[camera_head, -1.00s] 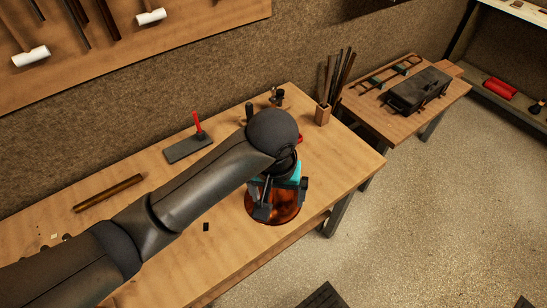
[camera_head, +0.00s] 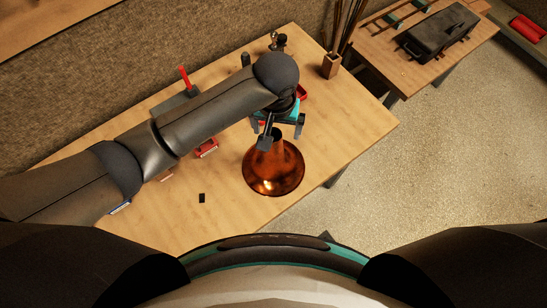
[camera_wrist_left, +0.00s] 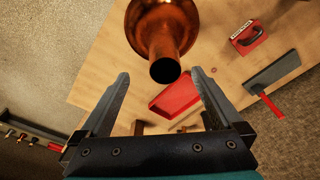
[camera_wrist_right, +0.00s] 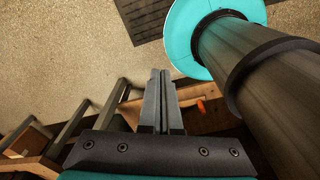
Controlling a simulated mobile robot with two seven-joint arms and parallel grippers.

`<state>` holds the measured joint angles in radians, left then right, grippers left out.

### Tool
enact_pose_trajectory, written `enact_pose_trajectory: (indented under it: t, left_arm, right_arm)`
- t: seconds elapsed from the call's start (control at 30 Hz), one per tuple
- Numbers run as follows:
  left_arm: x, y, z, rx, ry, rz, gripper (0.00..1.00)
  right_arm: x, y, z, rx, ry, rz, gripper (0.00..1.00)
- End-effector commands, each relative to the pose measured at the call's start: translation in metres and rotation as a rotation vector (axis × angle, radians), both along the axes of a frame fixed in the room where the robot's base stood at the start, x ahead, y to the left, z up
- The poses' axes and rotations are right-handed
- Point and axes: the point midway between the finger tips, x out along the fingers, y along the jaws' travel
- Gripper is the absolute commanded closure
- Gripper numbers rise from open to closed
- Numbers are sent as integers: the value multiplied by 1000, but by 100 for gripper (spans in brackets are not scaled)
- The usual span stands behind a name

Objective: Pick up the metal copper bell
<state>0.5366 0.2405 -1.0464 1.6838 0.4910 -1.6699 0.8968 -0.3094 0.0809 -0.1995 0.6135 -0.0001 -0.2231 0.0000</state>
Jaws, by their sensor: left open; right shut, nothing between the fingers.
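The copper bell (camera_head: 272,172) stands on the workbench, wide flared end down and narrow neck up. My left gripper (camera_head: 282,138) is open at the neck, with a finger to either side of it in the head view. In the left wrist view the bell (camera_wrist_left: 163,28) shows its round, dark neck opening between and just ahead of the open left fingertips (camera_wrist_left: 160,76). I cannot tell whether either finger touches it. My right gripper (camera_wrist_right: 160,74) is shut and empty in the right wrist view, away from the bell; it does not show in the head view.
A red tray (camera_wrist_left: 175,97) and a red block (camera_head: 207,148) lie on the workbench (camera_head: 345,125). A dark plate (camera_wrist_left: 273,72) with a red-handled tool lies farther back. A small black piece (camera_head: 201,198) lies left of the bell. A side table (camera_head: 400,60) holds a dark box.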

Motion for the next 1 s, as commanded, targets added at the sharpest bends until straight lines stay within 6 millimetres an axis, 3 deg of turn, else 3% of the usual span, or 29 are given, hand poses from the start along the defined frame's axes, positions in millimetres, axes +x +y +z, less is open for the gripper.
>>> enact_pose_trajectory:
  t: [0.2, 0.53, 0.87, 1.0]
  left_arm:
    - [1, 0, -16, 1, 0, 0, 0]
    - [2, 8, -59, 2, 1, -1, 0]
    - [4, 7, -65, 0, -2, -2, 0]
    - [4, 7, -65, 0, -2, -2, 15]
  right_arm:
    - [13, 1, -1, 2, -23, 0, 100]
    - [14, 1, -4, 3, -24, 0, 100]
    - [13, 1, -4, 3, -23, 0, 100]
    - [13, 1, -4, 3, -22, 1, 100]
